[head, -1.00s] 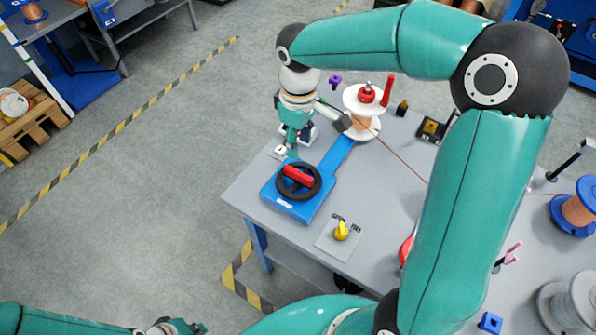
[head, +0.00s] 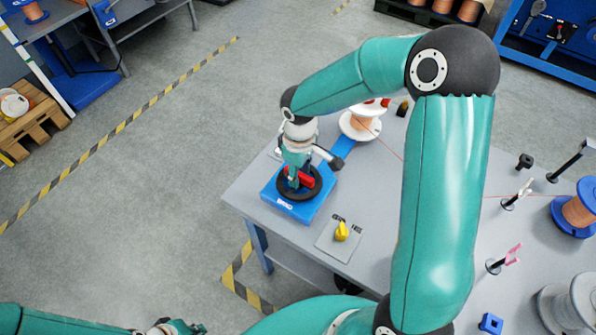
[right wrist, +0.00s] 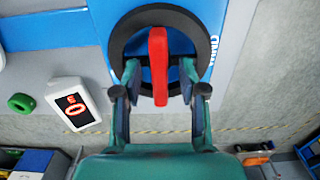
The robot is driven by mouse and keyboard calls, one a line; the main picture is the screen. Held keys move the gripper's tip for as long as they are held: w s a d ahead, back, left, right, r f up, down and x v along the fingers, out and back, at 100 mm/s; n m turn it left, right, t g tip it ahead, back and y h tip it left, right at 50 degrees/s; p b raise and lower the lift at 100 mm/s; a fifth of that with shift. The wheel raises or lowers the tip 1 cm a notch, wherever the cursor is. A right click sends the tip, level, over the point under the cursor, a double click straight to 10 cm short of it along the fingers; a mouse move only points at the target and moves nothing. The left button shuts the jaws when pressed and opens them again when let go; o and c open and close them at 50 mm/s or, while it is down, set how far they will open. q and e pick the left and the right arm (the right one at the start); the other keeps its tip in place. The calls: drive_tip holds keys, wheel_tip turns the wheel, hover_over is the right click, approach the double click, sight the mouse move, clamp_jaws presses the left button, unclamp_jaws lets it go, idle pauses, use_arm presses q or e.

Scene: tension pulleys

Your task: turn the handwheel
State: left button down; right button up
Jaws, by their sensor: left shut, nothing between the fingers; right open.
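The handwheel (head: 314,190) is a black ring with a red bar (head: 306,180) across it, on a blue base (head: 297,209) at the table's near left corner. In the right wrist view the black wheel (right wrist: 124,38) and its upright red bar (right wrist: 158,65) lie ahead of my right gripper (right wrist: 160,90). The fingers are open, one on each side of the bar's near end, with gaps beside it. In the head view my right gripper (head: 293,180) is over the wheel and hides part of it. My left gripper (head: 180,328) is low at the bottom left, shut and empty, far from the wheel.
A yellow knob (head: 342,231) on a grey plate sits right of the wheel base. A copper spool (head: 361,126) stands behind it, with a thin wire running right. A white box with a red display (right wrist: 73,107) is left of my right gripper.

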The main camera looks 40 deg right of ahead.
clamp_jaws()
drive_tip(key=shift+a, duration=0.15)
drive_tip(key=shift+f+m+b, duration=0.2)
drive_tip(key=shift+m+b, duration=1.4)
drive_tip(key=shift+b, duration=0.05)
drive_tip(key=m+b, duration=0.2)
drive_tip(key=m, duration=0.1)
drive_tip(key=shift+m+b, duration=0.3)
drive_tip(key=m+b, duration=0.2)
drive_tip(key=m, duration=0.1)
drive_tip(key=shift+r+m, duration=0.1)
drive_tip(key=shift+m, duration=0.2)
drive_tip(key=shift+r+m+b, duration=0.1)
drive_tip(key=shift+m+b, duration=0.7)
drive_tip(key=shift+m, duration=1.4)
drive_tip(key=shift+d, duration=0.2)
